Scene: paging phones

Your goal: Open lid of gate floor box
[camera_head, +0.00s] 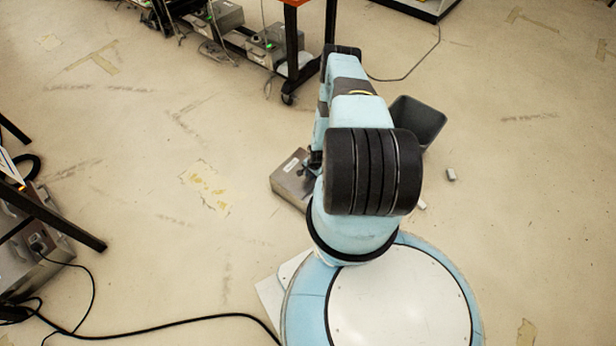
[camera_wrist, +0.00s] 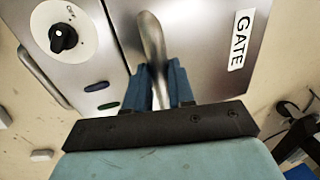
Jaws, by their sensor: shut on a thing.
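The gate floor box (camera_head: 290,182) is a grey metal box on the floor, left of my arm in the head view, partly hidden by the arm. In the wrist view, its metal face carries a white GATE label (camera_wrist: 241,39) at the right. A curved metal handle (camera_wrist: 151,38) stands out from the panel beside the label. My gripper (camera_wrist: 160,84) has its blue fingers either side of this handle, shut on it. The panel looks closed; any small gap at its seam cannot be made out.
A black knob (camera_wrist: 62,38) sits on the panel left of the handle. A dark grey bin (camera_head: 418,120) and small white blocks (camera_head: 451,174) are right of my arm. A wheeled table (camera_head: 291,45) stands behind.

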